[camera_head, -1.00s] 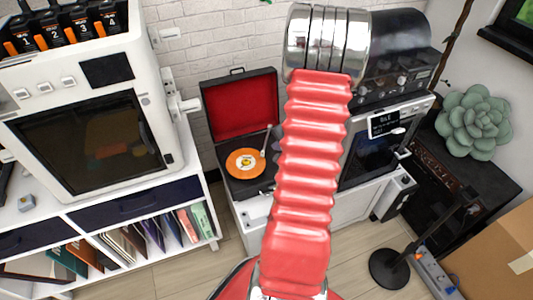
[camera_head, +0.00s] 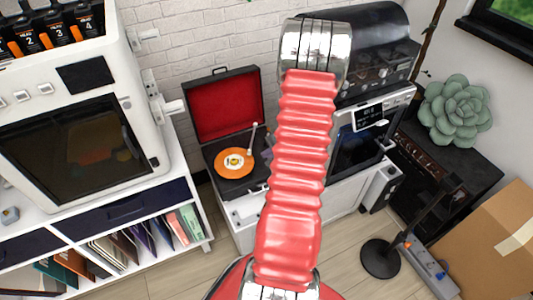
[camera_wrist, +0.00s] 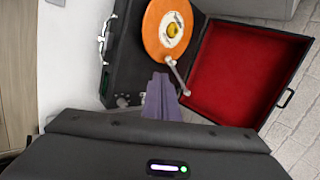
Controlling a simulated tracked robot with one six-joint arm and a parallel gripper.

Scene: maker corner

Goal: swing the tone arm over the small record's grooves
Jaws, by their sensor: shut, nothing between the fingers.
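The small orange record (camera_head: 233,162) with a pale label lies on the platter of an open black record player (camera_head: 236,187) with a red-lined lid. It also shows in the wrist view (camera_wrist: 152,42). The pale tone arm (camera_head: 252,137) stands at the record's right side; in the wrist view the tone arm (camera_wrist: 178,76) has its head end at the record's edge. I cannot tell whether it is over the grooves. My gripper (camera_wrist: 160,97) is shut and empty, its purple-grey fingers beside the tone arm. Whether they touch it is unclear.
The red lid (camera_wrist: 238,70) stands open behind the deck. A white cabinet machine (camera_head: 85,120) stands on shelves at left. An oven-like appliance (camera_head: 365,140) is at right. A black lamp base (camera_head: 380,258) and cardboard box (camera_head: 490,245) are on the floor at right.

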